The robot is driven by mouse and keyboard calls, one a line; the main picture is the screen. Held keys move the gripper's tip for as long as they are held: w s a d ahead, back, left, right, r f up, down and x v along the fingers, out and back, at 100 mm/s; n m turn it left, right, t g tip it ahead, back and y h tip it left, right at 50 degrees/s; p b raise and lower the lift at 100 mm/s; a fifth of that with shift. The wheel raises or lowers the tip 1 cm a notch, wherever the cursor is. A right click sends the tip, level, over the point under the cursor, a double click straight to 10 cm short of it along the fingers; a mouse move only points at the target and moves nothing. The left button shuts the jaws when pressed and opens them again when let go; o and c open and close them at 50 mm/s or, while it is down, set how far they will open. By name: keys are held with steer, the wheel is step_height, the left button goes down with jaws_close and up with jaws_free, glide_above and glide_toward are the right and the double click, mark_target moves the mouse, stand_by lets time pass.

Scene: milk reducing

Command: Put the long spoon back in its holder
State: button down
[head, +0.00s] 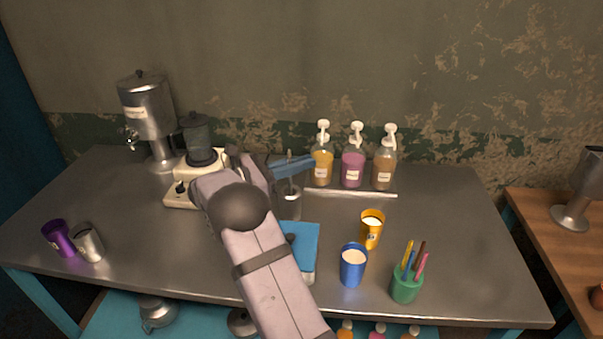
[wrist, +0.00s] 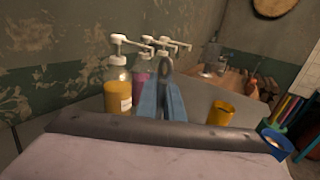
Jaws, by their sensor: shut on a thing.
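My gripper (head: 293,166) has blue fingers and is shut on the long spoon (head: 289,155), a thin grey rod whose upper end shows just above the fingers. The holder (head: 289,204) is a tall grey, glassy cylinder directly below the fingers, behind my arm. The spoon looks upright over or inside the holder; I cannot tell how deep its lower end sits.
Close right of the gripper stand several pump bottles (head: 352,168) on a tray (head: 372,193). A blender (head: 198,142) stands left. A blue book-like item (head: 304,240), yellow cup (head: 371,230), blue cup (head: 353,265) and green straw cup (head: 406,288) are in front.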

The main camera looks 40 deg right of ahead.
steer(key=shift+f, duration=1.75)
steer(key=c, duration=1.9)
jaws_free()
steer(key=shift+r, duration=0.2)
steer(key=w+a+b, duration=0.2)
steer(key=a, duration=0.9)
steer(key=shift+w+a, duration=0.2)
steer(key=shift+a, duration=0.2)
